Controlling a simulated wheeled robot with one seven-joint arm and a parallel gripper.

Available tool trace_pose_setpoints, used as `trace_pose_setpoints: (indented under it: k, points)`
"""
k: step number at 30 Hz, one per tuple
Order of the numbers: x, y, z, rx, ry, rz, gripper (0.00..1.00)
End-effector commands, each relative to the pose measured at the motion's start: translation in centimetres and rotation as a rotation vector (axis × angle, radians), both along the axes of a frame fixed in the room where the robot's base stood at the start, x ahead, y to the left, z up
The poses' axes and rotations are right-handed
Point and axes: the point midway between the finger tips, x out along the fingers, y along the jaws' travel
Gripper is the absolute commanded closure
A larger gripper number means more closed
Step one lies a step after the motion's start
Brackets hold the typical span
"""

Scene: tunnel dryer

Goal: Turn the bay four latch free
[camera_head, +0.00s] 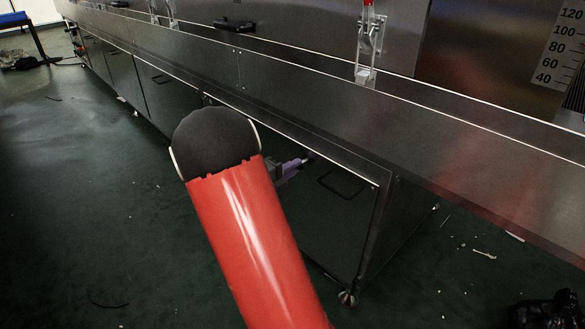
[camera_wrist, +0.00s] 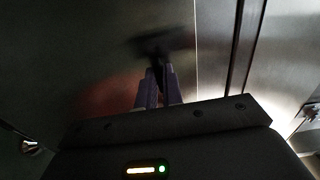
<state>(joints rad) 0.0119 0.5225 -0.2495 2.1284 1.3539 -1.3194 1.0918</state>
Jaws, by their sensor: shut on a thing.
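My gripper (camera_head: 300,162) is at the cabinet front just under the long steel ledge, mostly hidden behind my red arm in the head view. In the wrist view its two purple fingers (camera_wrist: 158,78) are shut on a dark latch handle (camera_wrist: 158,42). The handle looks dark and blurred against the metal panel, so its exact angle is hard to tell. In the head view the latch is mostly hidden by the ledge's shadow and my gripper. No bay number is readable in either view.
The steel ledge (camera_head: 290,115) runs along the dryer above the lower doors. A door with a dark pull handle (camera_head: 342,185) is right of my gripper. A red-tipped toggle clamp (camera_head: 367,45) stands above. Open green floor (camera_head: 90,220) lies left; debris (camera_head: 484,254) lies right.

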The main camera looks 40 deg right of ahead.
Motion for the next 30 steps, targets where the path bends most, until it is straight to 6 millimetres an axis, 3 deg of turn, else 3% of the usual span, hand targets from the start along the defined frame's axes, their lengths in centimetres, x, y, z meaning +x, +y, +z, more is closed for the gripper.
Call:
trace_pose_setpoints:
  k: [11, 30]
  points:
    - [0.01, 0.06, 0.12, -0.017, 0.223, 0.001, 1.00]
    - [0.01, 0.07, 0.27, -0.064, 0.831, 0.002, 1.00]
